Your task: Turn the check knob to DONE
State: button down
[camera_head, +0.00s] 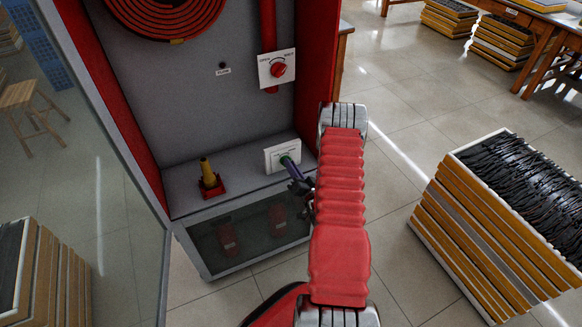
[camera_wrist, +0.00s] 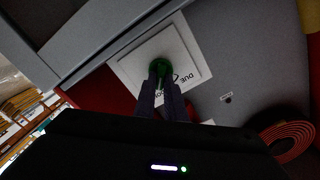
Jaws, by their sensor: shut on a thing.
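A red valve knob (camera_head: 278,70) on a white plate is above. A yellow and red cone-shaped thing (camera_head: 209,178) stands on the cabinet shelf at left. A red hose coil (camera_head: 165,15) hangs above. Stacked trays of frames (camera_head: 500,230) stand at right. The glass door (camera_head: 85,200) is open at left.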

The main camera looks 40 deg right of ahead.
jog(key=shift+f, duration=0.15)
jog(key=c, duration=1.8)
grip_release()
jog(key=shift+s, duration=0.1)
jog(key=v, duration=1.3)
jog(key=shift+s+a, duration=0.15)
jog(key=shift+s, duration=0.15)
